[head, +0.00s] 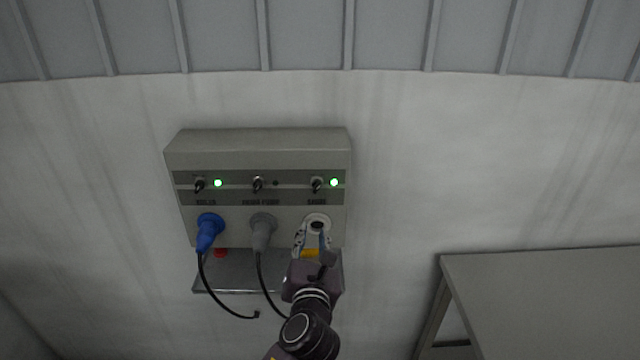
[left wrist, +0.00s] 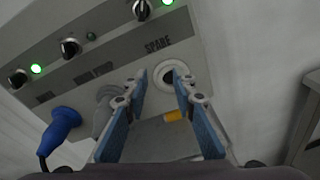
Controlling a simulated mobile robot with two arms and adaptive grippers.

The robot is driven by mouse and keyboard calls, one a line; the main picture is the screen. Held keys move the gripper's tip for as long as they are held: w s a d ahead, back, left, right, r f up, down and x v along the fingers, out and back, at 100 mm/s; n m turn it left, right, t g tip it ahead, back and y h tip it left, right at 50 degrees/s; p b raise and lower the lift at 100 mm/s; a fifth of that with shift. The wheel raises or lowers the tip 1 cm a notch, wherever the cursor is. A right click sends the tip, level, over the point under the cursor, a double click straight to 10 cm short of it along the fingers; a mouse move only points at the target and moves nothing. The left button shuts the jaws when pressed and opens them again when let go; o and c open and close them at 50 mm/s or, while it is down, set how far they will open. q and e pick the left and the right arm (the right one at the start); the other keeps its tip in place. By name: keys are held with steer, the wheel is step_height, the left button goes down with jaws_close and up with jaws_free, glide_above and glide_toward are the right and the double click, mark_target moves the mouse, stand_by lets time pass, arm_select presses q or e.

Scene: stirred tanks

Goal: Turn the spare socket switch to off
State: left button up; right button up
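The spare socket switch (head: 317,184) is a small dark toggle on the right of the grey panel box, beside a lit green lamp (head: 334,182). It also shows at the top of the left wrist view (left wrist: 142,10), above the SPARE label. Its lever's exact position is too small to tell. The spare socket (head: 317,221) below it has no plug. My left gripper (head: 312,232) is open and empty, its fingers in front of and around the spare socket, below the switch. In the left wrist view the socket (left wrist: 166,75) shows between the fingertips. My right gripper is out of view.
Two other switches (head: 200,185) (head: 257,185) sit to the left; the left lamp is green, the middle one dark. Blue (head: 208,232) and grey (head: 262,232) plugs with black cables fill the other sockets. A metal shelf (head: 235,283) is below. A grey table (head: 550,290) stands right.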

arm_select(q)
steer(key=m+t, duration=0.1)
steer(key=m, duration=0.1)
glide_toward(317, 189)
steer(key=w, duration=0.1)
steer(key=w+p, duration=0.2)
steer(key=w, duration=0.4)
steer(key=shift+w+f, duration=0.15)
steer(key=shift+w, duration=0.05)
steer(key=shift+w+d, duration=0.1)
steer(key=shift+w, duration=0.8)
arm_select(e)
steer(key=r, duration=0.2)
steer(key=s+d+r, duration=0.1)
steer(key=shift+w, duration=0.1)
arm_select(q)
jaws_close()
